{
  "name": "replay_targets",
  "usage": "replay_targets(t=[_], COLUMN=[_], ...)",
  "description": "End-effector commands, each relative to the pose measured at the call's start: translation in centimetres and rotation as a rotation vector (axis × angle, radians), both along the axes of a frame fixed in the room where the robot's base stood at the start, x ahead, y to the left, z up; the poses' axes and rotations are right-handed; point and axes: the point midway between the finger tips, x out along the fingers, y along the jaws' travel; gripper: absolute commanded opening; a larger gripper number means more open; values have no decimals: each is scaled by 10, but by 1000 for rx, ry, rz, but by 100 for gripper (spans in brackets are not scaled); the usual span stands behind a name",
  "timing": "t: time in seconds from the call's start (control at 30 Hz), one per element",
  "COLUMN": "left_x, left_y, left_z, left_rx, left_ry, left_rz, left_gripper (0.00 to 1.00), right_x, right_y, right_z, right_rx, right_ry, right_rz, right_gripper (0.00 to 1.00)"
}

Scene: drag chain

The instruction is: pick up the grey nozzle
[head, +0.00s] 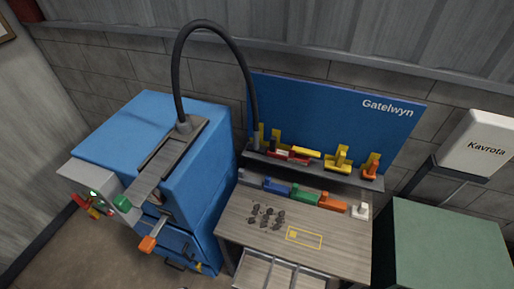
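I cannot pick out the grey nozzle for certain. A dark hose (213,24) arches from the top of the blue machine to the left end of the shelf at the blue board; its end there is too small to make out. Several small dark grey pieces (266,215) lie loose on the wooden table (240,232). A pale grey-white piece (360,211) stands at the table's back right corner. Neither of my grippers shows in the head view.
The blue machine (120,120) with green and orange handles stands left of the table. A shelf (315,170) holds yellow, red and orange parts; coloured blocks (304,194) line the table's back. A yellow outline (319,241) marks the tabletop. A green cabinet (445,240) stands right.

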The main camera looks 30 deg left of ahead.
Motion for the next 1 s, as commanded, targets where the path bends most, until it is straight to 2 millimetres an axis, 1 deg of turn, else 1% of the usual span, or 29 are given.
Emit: replay_targets(t=[0.47,1.0], left_x=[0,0], left_y=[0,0], left_z=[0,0], left_rx=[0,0], left_ry=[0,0], left_rz=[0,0], left_gripper=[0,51], right_x=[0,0], right_y=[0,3], right_z=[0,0], right_rx=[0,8], right_ry=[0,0], right_rz=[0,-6], right_gripper=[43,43])
